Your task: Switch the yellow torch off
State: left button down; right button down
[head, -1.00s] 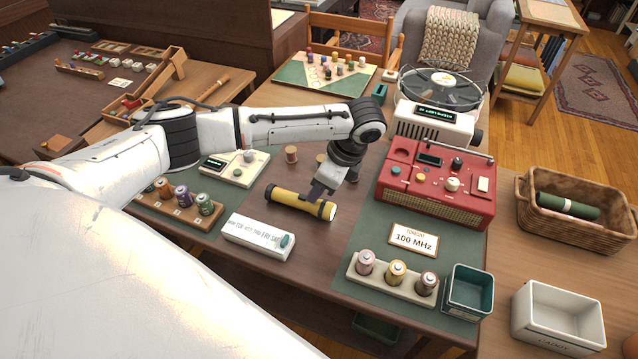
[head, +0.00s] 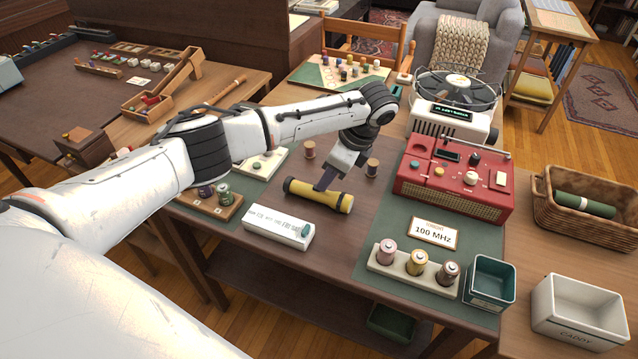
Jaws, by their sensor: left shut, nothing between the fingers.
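The yellow torch (head: 300,188) lies on its side on the dark wooden table, with black bands near both ends and its head toward the right. My left gripper (head: 322,188) is shut and points down at the torch, its tips at the top of the barrel right of the middle. Nothing is held between its fingers. I cannot tell if the tips touch the torch or sit just above it. The torch's switch is hidden or too small to make out, and no beam shows. My right gripper is not in view.
A white box (head: 277,228) lies in front of the torch. Wooden spools (head: 372,168) stand behind it. A red radio (head: 452,185), a battery holder (head: 412,272) and a green bin (head: 489,283) are to the right.

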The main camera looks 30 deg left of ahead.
aim_at(329, 193)
pick_arm(q)
jog(key=shift+r+p, duration=0.4)
jog(key=shift+p, duration=0.05)
jog(key=shift+p+v, duration=1.15)
jog(key=shift+p, duration=0.1)
jog(key=v, duration=0.7)
jog(key=shift+b, duration=0.3)
